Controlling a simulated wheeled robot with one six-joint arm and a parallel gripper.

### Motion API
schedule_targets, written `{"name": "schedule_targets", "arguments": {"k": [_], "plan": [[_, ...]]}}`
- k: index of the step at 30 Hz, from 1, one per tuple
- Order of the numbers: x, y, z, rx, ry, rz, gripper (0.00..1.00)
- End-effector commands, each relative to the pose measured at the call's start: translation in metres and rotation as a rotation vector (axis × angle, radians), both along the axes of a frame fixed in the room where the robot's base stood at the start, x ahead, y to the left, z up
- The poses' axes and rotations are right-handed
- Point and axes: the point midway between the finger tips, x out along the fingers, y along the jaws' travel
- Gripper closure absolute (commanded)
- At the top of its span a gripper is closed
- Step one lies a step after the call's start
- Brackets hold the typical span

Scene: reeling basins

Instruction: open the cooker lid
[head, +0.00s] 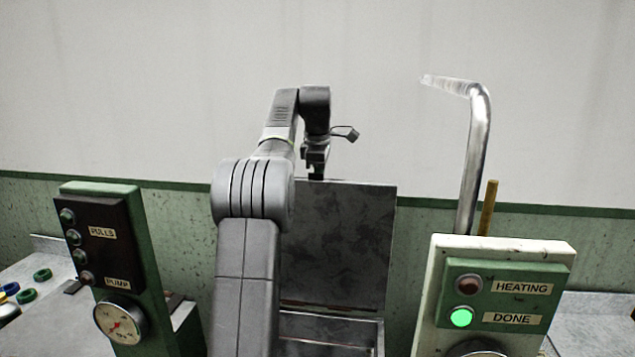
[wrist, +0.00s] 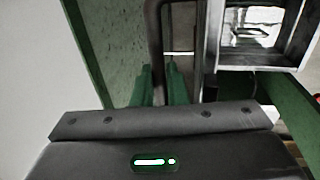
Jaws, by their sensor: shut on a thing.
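The cooker lid (head: 340,240) is a grey metal plate standing about upright, raised above the cooker (head: 350,325), whose rim shows below it. My gripper (head: 317,172) is at the lid's top edge, partly hidden by my arm in the head view. In the wrist view its green fingers (wrist: 161,78) are shut around a dark bent bar, seemingly the lid handle (wrist: 154,35). The lid's edge (wrist: 212,45) shows to the right of the handle. The open cooker (wrist: 308,45) lies beyond at upper right, its inside visible.
A green post with buttons and a gauge (head: 122,318) stands left. A panel (head: 508,300) at right has its DONE lamp (head: 462,317) lit green and its HEATING lamp dark. A bent metal pipe (head: 478,150) rises behind it. A pale wall (head: 150,80) closes the back.

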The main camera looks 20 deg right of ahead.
Motion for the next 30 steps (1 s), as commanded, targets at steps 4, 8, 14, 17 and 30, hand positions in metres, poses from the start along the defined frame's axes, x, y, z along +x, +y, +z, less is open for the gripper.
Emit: {"name": "schedule_targets", "arguments": {"k": [4,8,14,17,30], "plan": [[0.0084,-0.0027,-0.0078,0.008,0.010,0.004,1.00],[0.0114,-0.0043,-0.0081,0.008,0.009,0.004,1.00],[0.0128,-0.0048,-0.0085,0.008,0.010,0.004,1.00],[0.0127,-0.0048,-0.0084,0.008,0.010,0.004,1.00],[0.0121,-0.0053,-0.0049,0.004,0.005,0.002,0.66]]}}
